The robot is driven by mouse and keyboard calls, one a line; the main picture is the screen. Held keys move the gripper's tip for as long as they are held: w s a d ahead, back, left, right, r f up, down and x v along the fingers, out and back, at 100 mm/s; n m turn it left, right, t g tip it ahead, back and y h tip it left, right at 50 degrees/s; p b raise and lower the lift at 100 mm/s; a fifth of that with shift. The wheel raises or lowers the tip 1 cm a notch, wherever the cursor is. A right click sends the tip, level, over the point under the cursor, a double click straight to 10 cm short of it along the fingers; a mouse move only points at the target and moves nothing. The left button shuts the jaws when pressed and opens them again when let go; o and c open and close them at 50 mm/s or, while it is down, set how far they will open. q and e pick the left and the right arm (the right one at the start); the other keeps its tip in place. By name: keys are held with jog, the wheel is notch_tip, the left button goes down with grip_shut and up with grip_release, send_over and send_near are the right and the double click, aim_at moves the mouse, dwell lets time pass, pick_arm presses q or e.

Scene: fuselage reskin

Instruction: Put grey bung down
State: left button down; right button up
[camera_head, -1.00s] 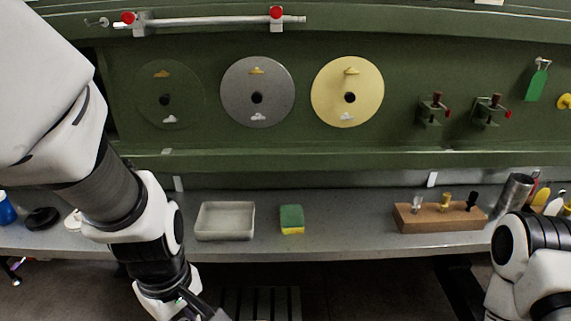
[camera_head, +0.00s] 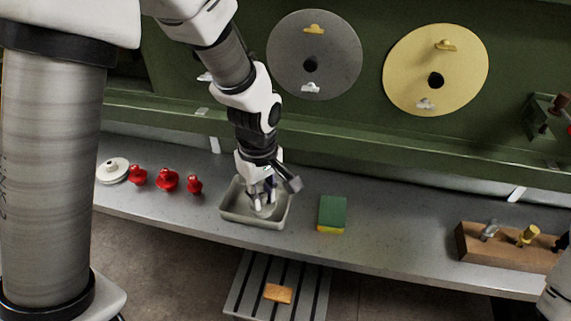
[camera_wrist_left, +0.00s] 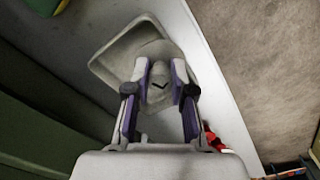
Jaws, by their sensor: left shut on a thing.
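My left gripper (camera_head: 263,203) reaches down into the grey tray (camera_head: 250,219) on the bench. In the left wrist view my left gripper (camera_wrist_left: 160,82) is shut on the grey bung (camera_wrist_left: 159,91), a pale rounded piece between its two fingertips. The tray's pale walls (camera_wrist_left: 108,66) surround the bung in that view. I cannot tell whether the bung touches the tray floor. In the head view the bung is mostly hidden by the fingers. My right gripper is out of view.
A green and yellow sponge (camera_head: 332,213) lies right of the tray. Several red pieces, including one red bung (camera_head: 167,180), and a white disc (camera_head: 113,170) stand to the left. A wooden block (camera_head: 490,247) is at the right. Green panels rise behind the bench.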

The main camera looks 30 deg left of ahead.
pick_arm(q)
jog(key=w, duration=0.4)
jog(key=shift+w+a+f+p, duration=0.1)
jog(key=shift+a+f+p, duration=0.05)
jog(key=shift+a+p, duration=0.25)
jog(key=shift+w+a+f, duration=0.1)
jog(key=shift+w+f, duration=0.05)
jog(key=shift+w, duration=0.05)
notch_tip(320, 180, down, 3)
jog(key=shift+s+f+p, duration=0.1)
jog(key=shift+s+p, duration=0.05)
jog(key=shift+p, duration=0.35)
jog(key=shift+f, duration=0.1)
jog(key=c, duration=1)
grip_release()
jog(key=shift+r, duration=0.2)
notch_tip(320, 180, up, 12)
jog(key=b, duration=0.1)
